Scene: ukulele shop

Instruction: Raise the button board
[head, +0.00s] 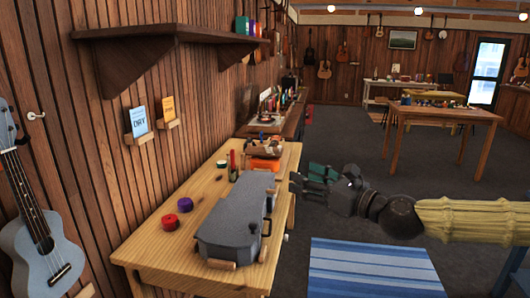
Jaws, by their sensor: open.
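I cannot make out for certain a button board in the head view. A grey instrument-shaped case (232,222) lies on the wooden workbench (155,250), with small wooden pieces at its edges and a dark handle on its right side. My gripper (302,184) is open, in the air just right of the bench's far right part, and points left. Dark green parts show at its upper side; I cannot tell if they belong to it. I see nothing clearly held.
A red roll (169,222) and a purple roll (185,204) lie left of the case. An orange tray (264,164) stands behind it. A shelf (170,33) juts from the wall above. A blue ukulele (42,245) hangs at left. A striped rug (372,270) covers floor at right.

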